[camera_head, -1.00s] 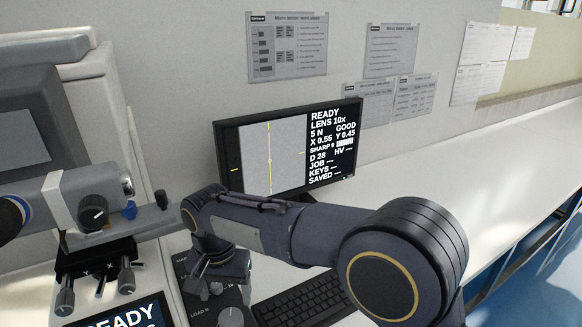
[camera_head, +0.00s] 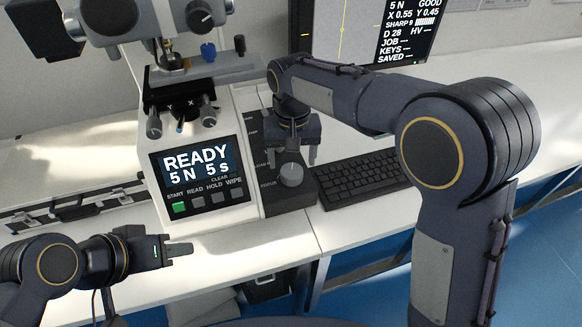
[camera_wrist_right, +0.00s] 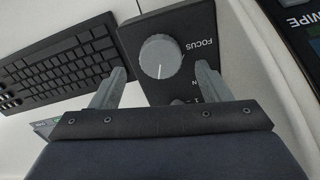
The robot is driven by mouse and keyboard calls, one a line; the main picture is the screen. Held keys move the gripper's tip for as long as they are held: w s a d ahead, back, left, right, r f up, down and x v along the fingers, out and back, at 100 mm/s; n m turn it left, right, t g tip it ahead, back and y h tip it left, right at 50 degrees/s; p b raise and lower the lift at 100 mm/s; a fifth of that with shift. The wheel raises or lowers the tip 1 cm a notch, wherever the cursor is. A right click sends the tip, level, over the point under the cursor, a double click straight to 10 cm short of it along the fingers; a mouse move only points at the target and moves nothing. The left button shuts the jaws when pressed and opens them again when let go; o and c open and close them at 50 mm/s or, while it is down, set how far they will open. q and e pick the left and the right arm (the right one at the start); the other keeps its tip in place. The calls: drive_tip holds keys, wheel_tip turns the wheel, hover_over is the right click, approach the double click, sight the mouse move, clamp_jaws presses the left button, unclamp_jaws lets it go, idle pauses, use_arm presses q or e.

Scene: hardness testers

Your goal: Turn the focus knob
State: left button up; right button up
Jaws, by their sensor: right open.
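The focus knob (camera_head: 291,175) is a grey round dial on a dark control box (camera_head: 288,197) beside the tester. In the right wrist view the knob (camera_wrist_right: 160,57) has a white mark and the word FOCUS beside it. My right gripper (camera_head: 292,158) is open and points down just above the knob. In its wrist view the two fingertips (camera_wrist_right: 160,72) lie on either side of the knob, apart from it. My left gripper (camera_head: 185,250) is empty, low at the left in front of the tester; its finger gap does not show clearly.
The tester's panel (camera_head: 198,175) reads READY, 5 N, 5 s. A keyboard (camera_head: 362,171) lies right of the control box. The monitor (camera_head: 370,30) at the back shows SHARP 9. A case (camera_head: 75,205) lies at the left. The bench front edge is clear.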

sight(292, 171)
drive_tip(key=shift+f, duration=1.85)
drive_tip(key=c, duration=0.9)
drive_tip(key=shift+r+m+p, duration=0.15)
drive_tip(key=shift+m+p, duration=0.35)
drive_tip(key=shift+m, duration=0.2)
drive_tip(key=shift+c, duration=0.4)
drive_tip(key=shift+m, duration=0.5)
